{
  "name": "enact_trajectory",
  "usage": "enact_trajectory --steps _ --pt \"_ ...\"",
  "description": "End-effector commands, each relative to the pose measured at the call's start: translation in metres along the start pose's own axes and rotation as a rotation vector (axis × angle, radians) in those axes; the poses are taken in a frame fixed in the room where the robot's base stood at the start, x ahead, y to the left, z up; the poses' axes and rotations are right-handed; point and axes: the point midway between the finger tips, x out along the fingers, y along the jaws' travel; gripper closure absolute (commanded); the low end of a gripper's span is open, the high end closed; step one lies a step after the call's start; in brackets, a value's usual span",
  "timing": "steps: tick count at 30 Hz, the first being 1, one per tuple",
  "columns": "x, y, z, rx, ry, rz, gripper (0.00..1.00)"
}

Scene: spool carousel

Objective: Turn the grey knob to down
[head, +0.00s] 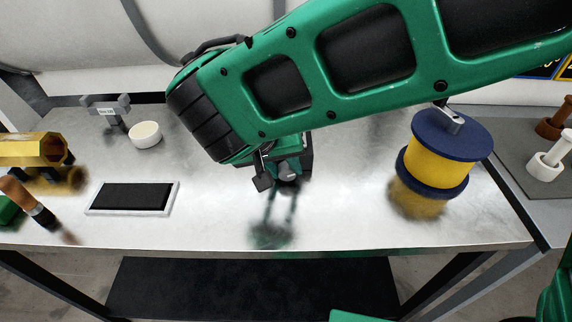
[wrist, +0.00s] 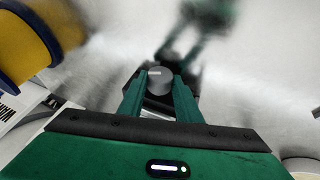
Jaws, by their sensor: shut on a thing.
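The grey knob (wrist: 159,81) is round and sits between the two green fingers of my gripper (wrist: 158,92) in the wrist view. A short pale mark shows near the upper edge of its face, but I cannot tell which setting it points to. In the head view the knob (head: 288,171) is small and partly covered by my gripper (head: 280,173), which reaches down to it from above. My gripper is shut on the knob. The knob's dark mount (head: 306,158) is mostly hidden behind my arm.
A yellow spool with blue flanges (head: 440,152) stands to the right on the shiny metal table (head: 340,225). To the left are a white bowl (head: 145,134), a black-topped tray (head: 131,197), a brass-coloured part (head: 35,150) and a brown-handled brush (head: 27,203). The front middle of the table is clear.

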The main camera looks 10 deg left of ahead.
Motion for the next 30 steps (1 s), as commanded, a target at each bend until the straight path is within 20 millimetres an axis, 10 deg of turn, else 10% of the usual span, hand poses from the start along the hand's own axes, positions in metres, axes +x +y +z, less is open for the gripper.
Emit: enact_trajectory --steps 4,5,7,19,30 --pt "0.001 0.001 -0.001 0.004 0.000 0.002 0.92" --pt "0.001 0.001 -0.001 0.004 0.000 0.002 0.62" --pt "0.001 0.001 -0.001 0.004 0.000 0.001 0.50" --pt "-0.008 0.000 0.000 0.002 0.001 -0.002 0.50" --pt "-0.072 0.000 -0.001 0.003 0.001 -0.004 0.50"
